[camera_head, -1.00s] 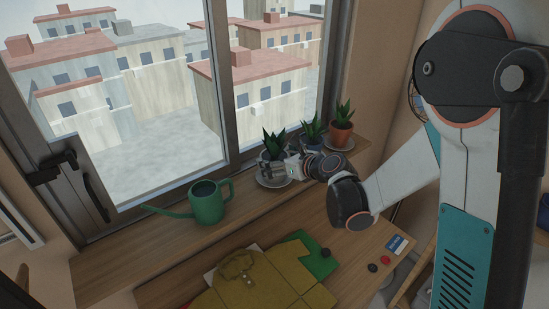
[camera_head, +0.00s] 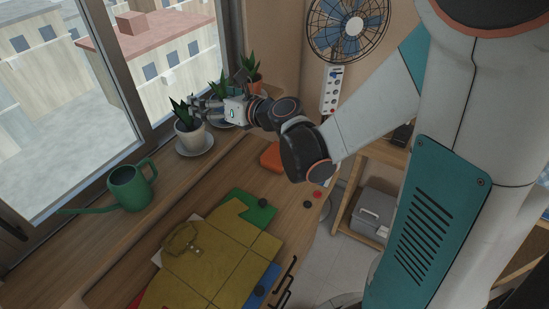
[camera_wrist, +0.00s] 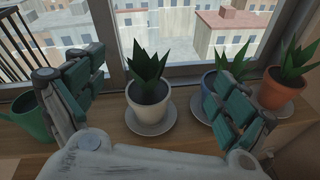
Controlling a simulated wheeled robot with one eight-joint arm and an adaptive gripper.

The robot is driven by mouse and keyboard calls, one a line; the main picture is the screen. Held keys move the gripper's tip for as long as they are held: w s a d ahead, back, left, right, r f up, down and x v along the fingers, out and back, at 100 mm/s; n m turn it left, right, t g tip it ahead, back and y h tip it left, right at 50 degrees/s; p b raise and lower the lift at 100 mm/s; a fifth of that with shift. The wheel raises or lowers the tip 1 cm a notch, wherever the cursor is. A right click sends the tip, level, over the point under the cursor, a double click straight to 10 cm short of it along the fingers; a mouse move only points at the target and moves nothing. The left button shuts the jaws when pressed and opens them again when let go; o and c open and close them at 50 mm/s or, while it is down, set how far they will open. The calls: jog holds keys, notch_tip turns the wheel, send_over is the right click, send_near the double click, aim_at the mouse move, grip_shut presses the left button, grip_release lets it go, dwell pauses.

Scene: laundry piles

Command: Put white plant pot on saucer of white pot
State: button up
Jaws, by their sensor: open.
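The white plant pot (camera_head: 189,139) with a spiky green plant stands upright on the sill. Its saucer (camera_head: 206,146) shows under and around its base. In the wrist view the white pot (camera_wrist: 150,106) appears to rest on the saucer (camera_wrist: 132,123), roughly between my fingers. My gripper (camera_head: 204,106) is open and empty, at the height of the plant's leaves and just right of them in the head view. In the wrist view my gripper (camera_wrist: 152,78) has its fingers spread on both sides of the pot, apart from it.
A blue-grey potted plant (camera_wrist: 209,82) and a terracotta pot (camera_wrist: 280,92) stand to the right on saucers. A green watering can (camera_head: 131,187) stands at the left. Folded yellow clothing (camera_head: 215,250) lies on the lower surface. The window is behind the pots.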

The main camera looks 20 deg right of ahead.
jog(key=s+d+r+m+t+h, duration=0.4)
jog(key=d+r+m+h, duration=0.65)
jog(key=m, duration=0.85)
jog(key=s+d+f+m+g+h, duration=0.15)
jog(key=s+d+m+g, duration=0.25)
jog(key=s+m, duration=0.45)
jog(key=s+a+f+m+g+y, duration=0.2)
jog(key=s+a+f+m+g, duration=0.1)
jog(key=s+f+m, duration=0.2)
jog(key=s+a+f+m+g+y, duration=0.2)
jog(key=s+a+f+m+g, duration=0.2)
jog(key=s, duration=0.5)
jog(key=shift+s+f+m+y, duration=0.2)
jog(key=shift+f+m+y, duration=0.1)
jog(key=shift+f+m, duration=0.7)
jog(key=shift+f, duration=0.1)
